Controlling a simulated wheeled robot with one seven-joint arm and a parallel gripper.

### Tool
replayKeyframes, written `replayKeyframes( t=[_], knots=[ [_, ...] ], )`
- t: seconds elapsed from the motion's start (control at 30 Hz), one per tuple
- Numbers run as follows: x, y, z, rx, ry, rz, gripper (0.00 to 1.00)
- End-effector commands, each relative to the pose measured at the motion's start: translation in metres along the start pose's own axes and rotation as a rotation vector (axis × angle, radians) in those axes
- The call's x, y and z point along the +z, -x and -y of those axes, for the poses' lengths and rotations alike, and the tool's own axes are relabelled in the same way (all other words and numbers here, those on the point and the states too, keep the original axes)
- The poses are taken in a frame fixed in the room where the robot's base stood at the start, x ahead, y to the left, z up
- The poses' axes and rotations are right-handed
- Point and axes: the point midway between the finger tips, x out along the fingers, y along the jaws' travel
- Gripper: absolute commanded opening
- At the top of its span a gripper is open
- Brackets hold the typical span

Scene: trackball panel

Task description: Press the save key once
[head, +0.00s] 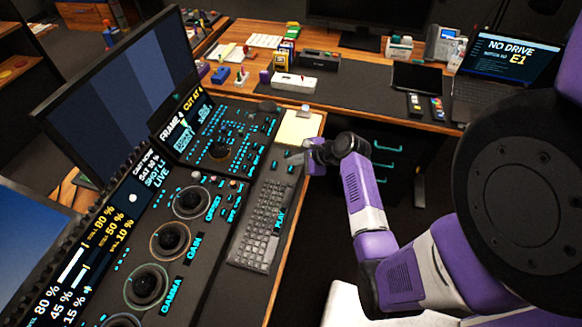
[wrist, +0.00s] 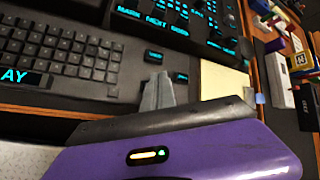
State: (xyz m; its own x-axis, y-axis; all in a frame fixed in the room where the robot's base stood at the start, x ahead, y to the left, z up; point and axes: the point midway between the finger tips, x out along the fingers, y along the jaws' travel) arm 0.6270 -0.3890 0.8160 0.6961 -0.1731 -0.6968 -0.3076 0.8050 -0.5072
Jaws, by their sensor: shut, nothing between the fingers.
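Whether the fingertips touch the surface is unclear.
The control panel (head: 226,140) with rings and cyan-lit buttons lies left of the keyboard. A yellow notepad (head: 299,128) lies just beyond my gripper. The desk's wooden edge runs under my arm.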

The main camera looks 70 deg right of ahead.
Motion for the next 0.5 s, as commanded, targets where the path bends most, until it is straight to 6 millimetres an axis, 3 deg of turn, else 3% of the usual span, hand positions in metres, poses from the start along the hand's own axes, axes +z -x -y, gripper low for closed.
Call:
replayKeyframes(
  t=[0.5],
  knots=[
    [0.019,0.025,0.018,0.001,0.001,0.001,0.00]
  ],
)
